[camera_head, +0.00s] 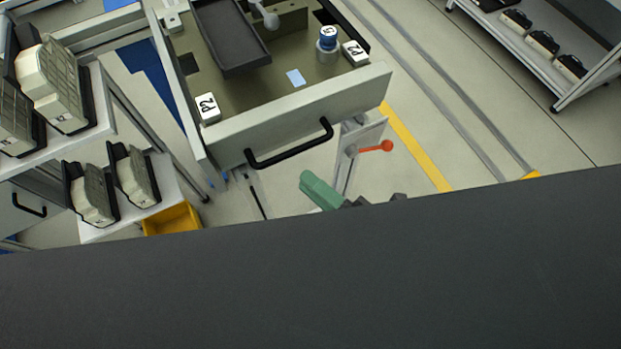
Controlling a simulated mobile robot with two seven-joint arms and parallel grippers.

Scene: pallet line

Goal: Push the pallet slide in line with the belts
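The pallet slide (289,113) is at the top centre, a grey frame with an olive deck and white P2 labels. Its front panel carries a black bar handle (290,147). A dark tray (232,40) and a blue-and-grey cylinder (327,40) are on the deck. A little of what looks like my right gripper (352,200) shows below the handle, beside a green rounded piece. It appears apart from the handle; its fingers are mostly hidden. My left gripper is not in view.
A dark surface fills the lower part and hides what lies behind it. Shelves with grey blocks in black holders (53,87) stand at the left, above a yellow bin (172,219). A rack (545,50) stands at the upper right. Floor right of the slide is clear.

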